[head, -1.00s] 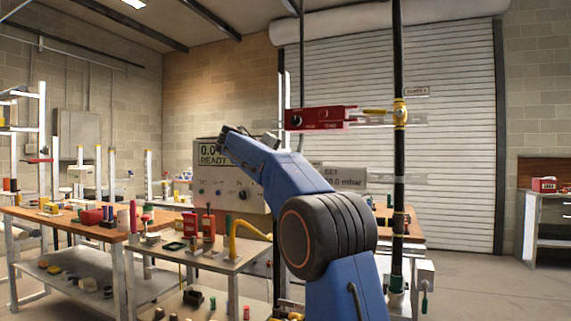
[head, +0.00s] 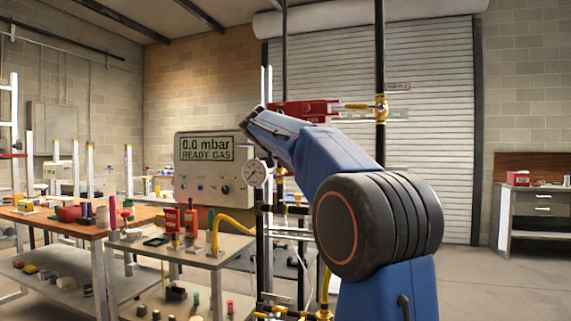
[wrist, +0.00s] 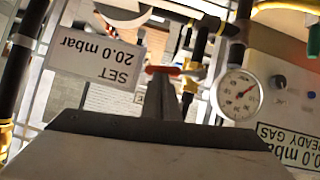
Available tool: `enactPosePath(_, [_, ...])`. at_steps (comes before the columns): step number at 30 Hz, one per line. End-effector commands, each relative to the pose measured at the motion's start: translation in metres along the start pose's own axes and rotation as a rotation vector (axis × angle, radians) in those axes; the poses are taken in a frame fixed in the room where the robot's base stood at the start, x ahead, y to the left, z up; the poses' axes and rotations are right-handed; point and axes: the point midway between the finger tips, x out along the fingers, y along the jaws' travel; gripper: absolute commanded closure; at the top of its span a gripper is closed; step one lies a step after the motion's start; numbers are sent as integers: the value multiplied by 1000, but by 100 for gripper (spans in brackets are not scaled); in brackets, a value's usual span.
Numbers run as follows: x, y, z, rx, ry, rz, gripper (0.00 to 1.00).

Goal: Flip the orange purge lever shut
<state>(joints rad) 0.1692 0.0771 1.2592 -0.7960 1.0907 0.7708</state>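In the wrist view, an orange-red lever (wrist: 176,71) lies roughly level in the picture, beside a brass valve body (wrist: 196,68). I take it to be the purge lever. My gripper (wrist: 162,76) shows as one narrow dark wedge with its fingers together and nothing seen between them. Its tip overlaps the lever in the picture; I cannot tell whether they touch. In the head view, my blue arm hides the lever and the gripper. A round pressure gauge (wrist: 239,95) stands right of the tip in the wrist view and also shows in the head view (head: 256,173).
A panel (head: 206,168) reading "0.0 mbar READY GAS" stands left of my arm. The wrist view shows a "SET 20.0 mbar" plate (wrist: 98,55) and a dark pipe (wrist: 22,75) at left. A cluttered bench (head: 205,253) stands at left. Floor at right is open.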

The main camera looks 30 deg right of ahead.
Motion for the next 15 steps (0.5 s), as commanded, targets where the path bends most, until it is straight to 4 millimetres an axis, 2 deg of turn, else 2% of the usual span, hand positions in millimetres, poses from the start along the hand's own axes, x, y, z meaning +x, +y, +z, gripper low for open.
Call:
enactPosePath(6, [5, 4, 8, 98, -1, -56, 100])
enactPosePath(15, [8, 4, 12, 157, 0, -92, 100])
